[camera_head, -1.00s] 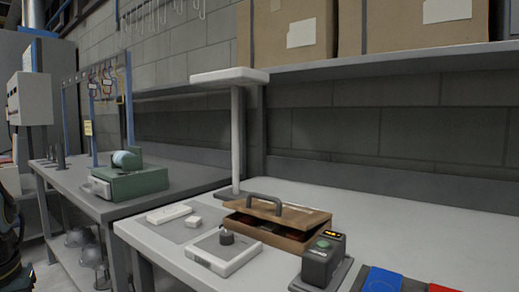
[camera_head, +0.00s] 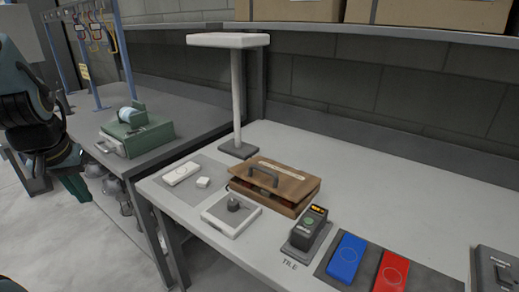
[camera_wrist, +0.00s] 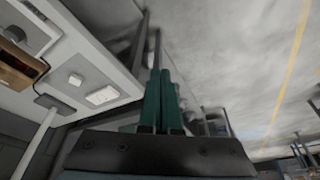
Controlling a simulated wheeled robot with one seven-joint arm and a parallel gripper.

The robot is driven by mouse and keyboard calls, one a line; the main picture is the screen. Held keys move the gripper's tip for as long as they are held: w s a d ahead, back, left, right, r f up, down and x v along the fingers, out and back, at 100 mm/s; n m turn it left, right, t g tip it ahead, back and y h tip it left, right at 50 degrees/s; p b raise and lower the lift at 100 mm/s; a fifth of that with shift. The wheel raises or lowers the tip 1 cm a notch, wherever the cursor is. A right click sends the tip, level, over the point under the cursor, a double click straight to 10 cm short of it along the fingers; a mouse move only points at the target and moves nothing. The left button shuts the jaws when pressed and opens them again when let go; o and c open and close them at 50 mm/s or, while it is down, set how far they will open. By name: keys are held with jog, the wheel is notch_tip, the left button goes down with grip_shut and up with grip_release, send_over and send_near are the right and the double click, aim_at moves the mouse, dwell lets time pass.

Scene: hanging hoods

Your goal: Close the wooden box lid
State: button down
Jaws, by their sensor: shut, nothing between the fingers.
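The wooden box (camera_head: 272,188) sits on the white table. Its brown lid (camera_head: 284,178), with a dark handle, is tilted slightly open, with a dark gap showing at the front left. Part of the box also shows at the left edge of the wrist view (camera_wrist: 20,62). My gripper (camera_wrist: 160,75) has its two green fingers together and empty, well away from the box.
A scale-like white tray (camera_head: 231,215) with a dark knob stands before the box. A black device (camera_head: 309,228) is to its right, then blue (camera_head: 346,258) and red (camera_head: 391,271) blocks. A white post (camera_head: 238,100) rises behind. A green machine (camera_head: 137,133) stands on the left table.

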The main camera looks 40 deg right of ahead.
jog(key=s+d+m+h, duration=0.1)
jog(key=d+m+h, duration=0.35)
jog(key=d, duration=1.35)
jog(key=s+d+r+m+h, duration=0.1)
jog(key=s+d+r+m, duration=0.15)
jog(key=d, duration=0.25)
jog(key=s+d+r+m+g+h, duration=0.1)
jog(key=s+d+r+m, duration=0.1)
jog(key=s+d, duration=0.25)
jog(key=s+d+r+m+h, duration=0.1)
jog(key=s+d+r+m, duration=0.1)
jog(key=d, duration=0.4)
send_over(259, 183)
notch_tip(259, 183, down, 9)
jog(key=shift+s+f+b, duration=0.1)
jog(key=shift+b, duration=0.2)
jog(key=shift+f, duration=1)
